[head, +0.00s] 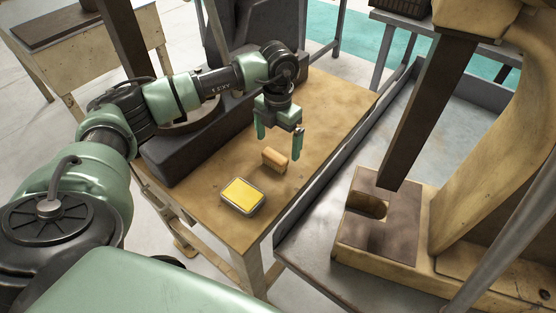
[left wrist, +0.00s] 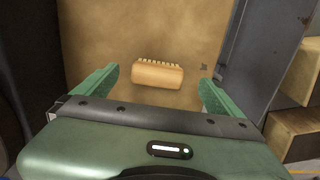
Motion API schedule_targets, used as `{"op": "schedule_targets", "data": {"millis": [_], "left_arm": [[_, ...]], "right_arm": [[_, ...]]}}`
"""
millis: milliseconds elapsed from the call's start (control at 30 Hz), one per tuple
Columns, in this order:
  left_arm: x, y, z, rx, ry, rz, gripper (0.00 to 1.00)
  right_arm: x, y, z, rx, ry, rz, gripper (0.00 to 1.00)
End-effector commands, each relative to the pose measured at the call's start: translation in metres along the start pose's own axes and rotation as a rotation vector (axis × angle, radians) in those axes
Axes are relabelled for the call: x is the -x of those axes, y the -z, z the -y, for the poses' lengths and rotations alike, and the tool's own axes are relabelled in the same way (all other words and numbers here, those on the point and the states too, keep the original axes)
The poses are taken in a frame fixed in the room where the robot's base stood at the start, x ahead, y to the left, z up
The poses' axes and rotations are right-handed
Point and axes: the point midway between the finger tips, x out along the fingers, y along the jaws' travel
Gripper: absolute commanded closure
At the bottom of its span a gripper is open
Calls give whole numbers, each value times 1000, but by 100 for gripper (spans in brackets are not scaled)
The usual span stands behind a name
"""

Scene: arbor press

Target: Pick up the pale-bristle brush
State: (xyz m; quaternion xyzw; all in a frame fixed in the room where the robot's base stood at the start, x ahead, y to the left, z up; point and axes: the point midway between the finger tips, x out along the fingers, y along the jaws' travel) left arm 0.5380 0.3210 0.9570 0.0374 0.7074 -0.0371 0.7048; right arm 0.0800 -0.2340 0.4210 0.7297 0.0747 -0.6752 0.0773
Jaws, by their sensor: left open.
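The pale-bristle brush (head: 274,160) lies on the wooden table (head: 330,100) in the head view, with a tan wooden back and pale bristles. In the left wrist view the brush (left wrist: 158,75) lies crosswise, bristles toward the top of the picture. My left gripper (head: 279,146) is open and empty, above the table and near the brush. In the left wrist view its two green fingers (left wrist: 158,88) stand apart, one to each side of the brush, not touching it. My right gripper is not in view.
A tin with a yellow top (head: 242,196) sits on the table in front of the brush. A dark block (head: 185,155) lies along the table's left side. The arbor press (head: 380,215) stands on a grey metal bench (head: 345,165) to the right.

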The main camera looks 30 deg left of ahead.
Motion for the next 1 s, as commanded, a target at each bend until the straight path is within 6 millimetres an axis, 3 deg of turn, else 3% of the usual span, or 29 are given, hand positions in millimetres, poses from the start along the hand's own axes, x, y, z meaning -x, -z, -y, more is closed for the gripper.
{"op": "schedule_targets", "data": {"millis": [333,500,767,1000], "left_arm": [[-41,7,-3,1,0,-6,2],[-63,6,-2,0,1,-2,2],[-67,5,-3,0,1,0,2],[-66,5,-3,0,1,0,66]], "right_arm": [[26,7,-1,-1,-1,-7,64],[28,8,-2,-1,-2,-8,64],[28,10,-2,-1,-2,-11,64],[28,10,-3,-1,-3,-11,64]]}}
